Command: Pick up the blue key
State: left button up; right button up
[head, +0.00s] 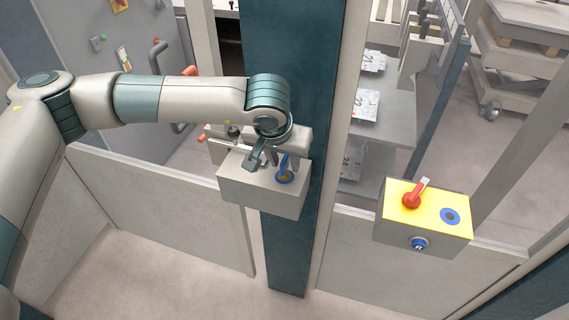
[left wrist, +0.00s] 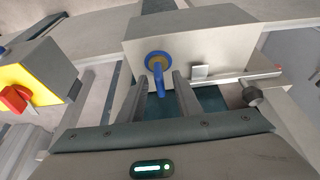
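The blue key (head: 285,163) stands out of a blue ring on the grey box (head: 255,195), which is fixed to the dark teal post. In the left wrist view the key (left wrist: 158,80) points toward the camera from the blue and yellow ring (left wrist: 158,62). My left gripper (head: 265,156) is close to the box. In the left wrist view its two fingers (left wrist: 161,84) are apart, one on each side of the key, with a visible gap to it. I cannot tell how deep the key lies between them. My right gripper is not in view.
A yellow-topped box (head: 424,192) with a red rotary switch (head: 412,200) and another blue ring (head: 450,216) stands to the right. The teal post (head: 290,255) and grey panels (head: 165,205) border the box. A small metal latch (left wrist: 200,72) sits beside the key.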

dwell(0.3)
pick_arm(q)
jog(key=shift+c, duration=0.3)
grip_shut()
jog(key=shift+r, duration=0.15)
